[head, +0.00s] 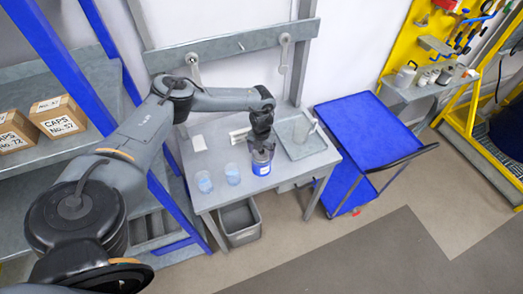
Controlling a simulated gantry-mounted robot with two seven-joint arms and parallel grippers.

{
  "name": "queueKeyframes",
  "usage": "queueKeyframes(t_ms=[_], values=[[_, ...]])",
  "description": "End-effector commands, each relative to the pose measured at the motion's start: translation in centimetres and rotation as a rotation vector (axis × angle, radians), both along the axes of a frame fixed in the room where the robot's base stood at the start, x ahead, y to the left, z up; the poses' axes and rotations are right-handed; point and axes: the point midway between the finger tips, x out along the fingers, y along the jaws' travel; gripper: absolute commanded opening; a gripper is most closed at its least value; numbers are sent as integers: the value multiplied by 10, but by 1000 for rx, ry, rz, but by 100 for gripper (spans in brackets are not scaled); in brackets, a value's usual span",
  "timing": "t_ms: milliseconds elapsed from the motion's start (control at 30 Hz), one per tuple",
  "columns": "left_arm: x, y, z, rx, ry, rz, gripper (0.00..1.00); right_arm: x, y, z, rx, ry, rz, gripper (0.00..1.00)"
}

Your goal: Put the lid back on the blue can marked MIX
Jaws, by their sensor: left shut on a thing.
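The blue can (262,169) with a white label stands upright on the grey table, near its front edge. The writing on the label is too small to read. My left gripper (262,147) points straight down just above the can's top and is shut on the lid, which is small and dark here and mostly hidden by the fingers. I cannot tell whether the lid touches the can's rim. My right gripper is out of view.
Two clear cups with bluish contents, one (205,182) farther left and one (232,174) closer, stand left of the can. A grey tray (318,146) holding a clear vessel lies to the right. A blue cart (365,130) stands beside the table, and a grey bin (240,225) sits below.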

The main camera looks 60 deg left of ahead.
Motion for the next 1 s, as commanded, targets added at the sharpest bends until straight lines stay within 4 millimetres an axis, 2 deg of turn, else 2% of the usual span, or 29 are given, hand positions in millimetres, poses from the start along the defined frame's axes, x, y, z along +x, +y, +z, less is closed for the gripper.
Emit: queueKeyframes(t_ms=[267, 300, 400, 767, 1000], values=[[0, 0, 0, 0, 0, 0, 56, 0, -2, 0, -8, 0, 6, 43], [0, 0, 0, 0, 0, 0, 86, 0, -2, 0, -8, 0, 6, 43], [0, 0, 0, 0, 0, 0, 100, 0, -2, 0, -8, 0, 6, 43], [0, 0, 0, 0, 0, 0, 100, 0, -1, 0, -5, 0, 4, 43], [0, 0, 8, 1, -1, 0, 100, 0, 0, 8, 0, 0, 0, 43]])
